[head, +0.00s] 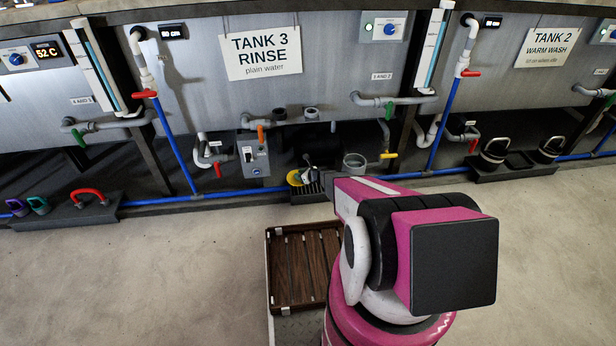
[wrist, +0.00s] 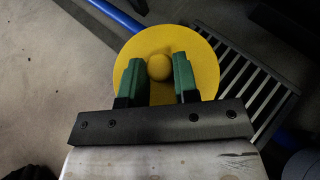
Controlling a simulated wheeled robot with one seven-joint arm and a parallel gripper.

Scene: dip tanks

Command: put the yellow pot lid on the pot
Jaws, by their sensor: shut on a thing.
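The yellow pot lid (wrist: 205,75) is a round disc with a ball knob. In the wrist view the knob is between the two green fingers of my gripper (wrist: 158,62), which is shut on it. In the head view the lid (head: 293,178) shows as a small yellow patch at the end of my gripper (head: 312,178), partly hidden by it. A grey, round, open-topped pot (head: 355,161) stands under the Tank 3 front, right of the lid and partly hidden behind my arm. I cannot tell how high the lid is above the grate.
A dark slatted grate (wrist: 258,88) lies beside and below the lid. A blue pipe (head: 240,193) runs along the floor in front of the tanks. A grey switch box (head: 253,157) stands left of the lid. A yellow-handled valve (head: 388,156) is beside the pot.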

